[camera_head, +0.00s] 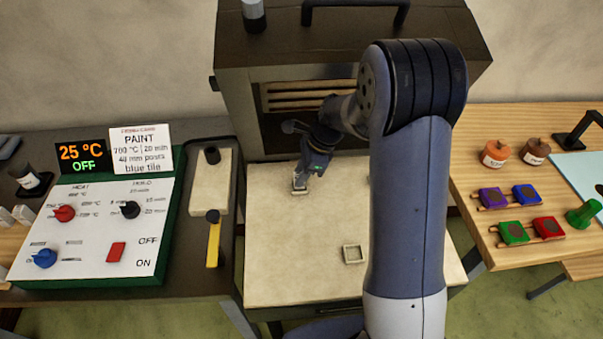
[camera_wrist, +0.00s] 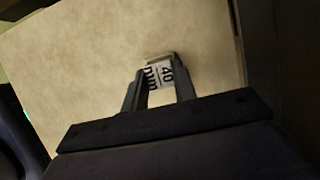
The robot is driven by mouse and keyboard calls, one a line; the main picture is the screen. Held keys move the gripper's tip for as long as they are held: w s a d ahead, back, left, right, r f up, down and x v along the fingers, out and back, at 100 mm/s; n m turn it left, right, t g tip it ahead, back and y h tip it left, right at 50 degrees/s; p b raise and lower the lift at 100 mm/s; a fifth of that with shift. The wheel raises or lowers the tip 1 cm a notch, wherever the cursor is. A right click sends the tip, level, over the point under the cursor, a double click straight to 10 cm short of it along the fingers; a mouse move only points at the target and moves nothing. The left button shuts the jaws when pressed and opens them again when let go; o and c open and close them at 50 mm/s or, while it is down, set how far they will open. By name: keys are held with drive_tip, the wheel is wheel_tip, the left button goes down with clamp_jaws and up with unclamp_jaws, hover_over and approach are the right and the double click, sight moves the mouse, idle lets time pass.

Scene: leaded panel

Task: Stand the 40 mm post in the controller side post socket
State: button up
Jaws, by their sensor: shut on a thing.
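My gripper (camera_head: 302,180) is over the left part of the pale kiln shelf (camera_head: 285,265), shut on a small white post. In the wrist view the post (camera_wrist: 158,76) shows between the fingers of my gripper (camera_wrist: 159,88), with black "40 mm" lettering on its face. A pale edge (camera_wrist: 158,57) shows at the post's far end; I cannot tell whether it is a socket rim or whether the post is inside one. In the head view the post is small at the fingertips. An empty square socket (camera_head: 353,254) sits at the front of the shelf.
The controller (camera_head: 95,230), reading 25 °C and OFF, stands at the left. A pale slab (camera_head: 208,180) and a yellow-bladed tool (camera_head: 213,240) lie beside the shelf. The open kiln (camera_head: 270,60) stands behind. Paint pots and coloured blocks are on the right table (camera_head: 550,150).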

drive_tip(key=shift+f, duration=0.5)
drive_tip(key=shift+f, duration=0.2)
drive_tip(key=o, duration=1)
